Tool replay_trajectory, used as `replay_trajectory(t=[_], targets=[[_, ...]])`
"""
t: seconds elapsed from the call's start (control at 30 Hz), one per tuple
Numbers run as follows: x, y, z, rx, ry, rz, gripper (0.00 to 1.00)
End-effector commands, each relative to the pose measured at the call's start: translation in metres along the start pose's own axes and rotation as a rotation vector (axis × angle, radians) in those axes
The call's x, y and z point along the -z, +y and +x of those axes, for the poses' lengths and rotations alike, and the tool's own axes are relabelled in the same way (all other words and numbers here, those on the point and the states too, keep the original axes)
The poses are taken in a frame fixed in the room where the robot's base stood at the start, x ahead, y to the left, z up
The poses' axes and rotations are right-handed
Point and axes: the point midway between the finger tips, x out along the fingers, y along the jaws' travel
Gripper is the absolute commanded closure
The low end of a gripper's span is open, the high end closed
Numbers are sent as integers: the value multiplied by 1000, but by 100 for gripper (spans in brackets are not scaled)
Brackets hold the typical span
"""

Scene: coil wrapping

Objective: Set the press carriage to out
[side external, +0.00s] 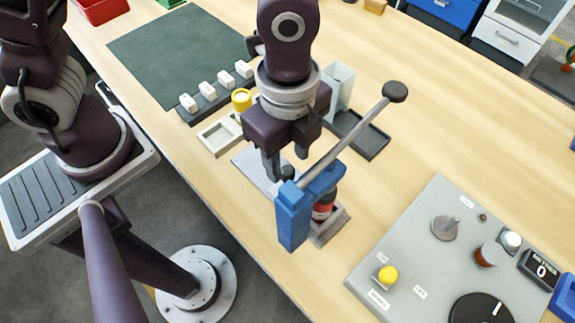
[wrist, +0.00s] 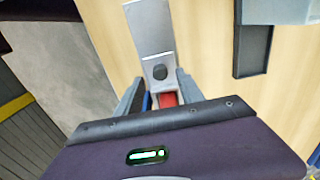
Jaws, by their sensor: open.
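The press (side external: 293,217) is a blue frame with a long grey lever (side external: 345,138) rising to a black knob at upper right. A flat grey metal carriage plate (side external: 248,165) extends from the press toward the back left; it also shows in the wrist view (wrist: 149,30). A small dark knob (wrist: 159,73) stands on the plate's near end. My gripper (side external: 279,174) is open and low beside the press. In the wrist view my gripper (wrist: 159,80) has its fingers on either side of the knob; contact cannot be told. A red part (wrist: 168,99) shows behind it.
A dark tray (side external: 362,138) lies behind the press. White blocks on a rack (side external: 213,92), a yellow cylinder (side external: 241,99) and a pale tray (side external: 215,137) stand at back left. A grey control panel (side external: 410,245) is at right. Bare wood separates it from the press.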

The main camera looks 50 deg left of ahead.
Motion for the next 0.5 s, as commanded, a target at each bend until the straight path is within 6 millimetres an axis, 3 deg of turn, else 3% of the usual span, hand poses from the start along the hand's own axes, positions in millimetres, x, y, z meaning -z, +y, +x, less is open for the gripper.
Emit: replay_trajectory(t=[0.2,0.5], targets=[[0,0,35,-2,-1,-3,55],[-1,0,41,1,0,-5,55]])
